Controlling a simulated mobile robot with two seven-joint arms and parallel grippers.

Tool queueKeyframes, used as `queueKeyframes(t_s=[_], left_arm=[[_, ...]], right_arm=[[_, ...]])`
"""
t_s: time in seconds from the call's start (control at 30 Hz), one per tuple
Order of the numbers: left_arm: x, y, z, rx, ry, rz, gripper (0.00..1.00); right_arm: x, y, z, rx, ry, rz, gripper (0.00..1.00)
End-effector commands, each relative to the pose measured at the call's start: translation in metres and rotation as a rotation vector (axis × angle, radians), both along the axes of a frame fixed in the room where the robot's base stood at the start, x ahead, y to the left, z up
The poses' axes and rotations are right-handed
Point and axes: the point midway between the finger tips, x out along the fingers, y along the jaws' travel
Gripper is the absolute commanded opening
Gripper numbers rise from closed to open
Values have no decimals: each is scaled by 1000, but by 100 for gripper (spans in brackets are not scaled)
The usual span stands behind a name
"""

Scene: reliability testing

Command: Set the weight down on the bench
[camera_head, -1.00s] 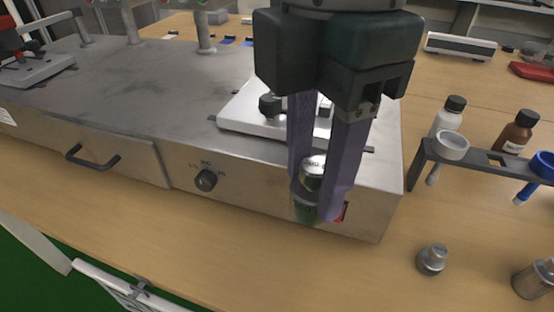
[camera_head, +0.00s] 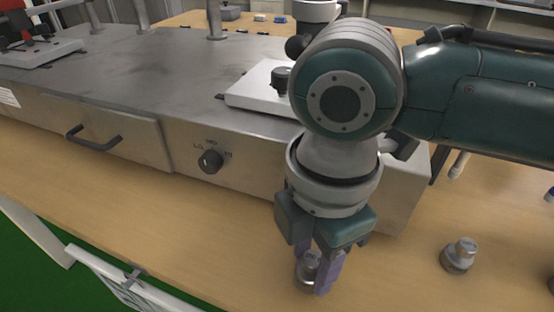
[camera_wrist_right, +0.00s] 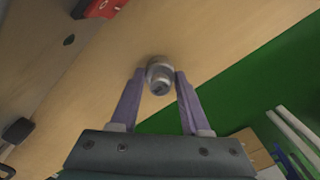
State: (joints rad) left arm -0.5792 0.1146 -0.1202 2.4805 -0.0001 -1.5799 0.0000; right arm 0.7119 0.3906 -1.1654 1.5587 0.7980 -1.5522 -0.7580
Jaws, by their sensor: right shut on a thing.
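A small silver metal weight (camera_head: 309,268) with a knobbed top is between the purple fingers of my right gripper (camera_head: 316,271). The right gripper is shut on it and points down over the wooden bench (camera_head: 215,235), near its front edge. In the right wrist view the weight (camera_wrist_right: 159,76) sits between the two fingertips (camera_wrist_right: 158,78), with bench behind it and green floor beyond the edge. The weight's underside is hidden, and I cannot tell whether it touches the bench. My left gripper is out of view.
A metal machine (camera_head: 255,160) with a knob (camera_head: 210,161) and drawer handle (camera_head: 93,138) stands behind the gripper. Another metal weight (camera_head: 458,256) stands on the bench to the right. A white frame (camera_head: 110,275) is at lower left. My right arm hides much of the right side.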

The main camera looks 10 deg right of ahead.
Motion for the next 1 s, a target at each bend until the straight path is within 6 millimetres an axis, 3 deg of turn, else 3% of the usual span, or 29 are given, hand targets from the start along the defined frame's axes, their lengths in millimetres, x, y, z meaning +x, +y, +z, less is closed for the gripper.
queueKeyframes(t_s=[0.27, 0.3, 0.53, 0.83, 1.0], left_arm=[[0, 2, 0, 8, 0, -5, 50], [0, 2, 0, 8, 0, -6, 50], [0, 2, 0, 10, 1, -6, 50], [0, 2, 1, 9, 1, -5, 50], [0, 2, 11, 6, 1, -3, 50]], right_arm=[[1, 0, -1, 0, -1, 0, 0], [0, 0, -2, -1, 0, 0, 49], [0, 0, -1, -1, -1, -1, 74], [1, 0, 1, 0, -2, 0, 76], [2, 0, 26, 1, -5, 0, 76]])
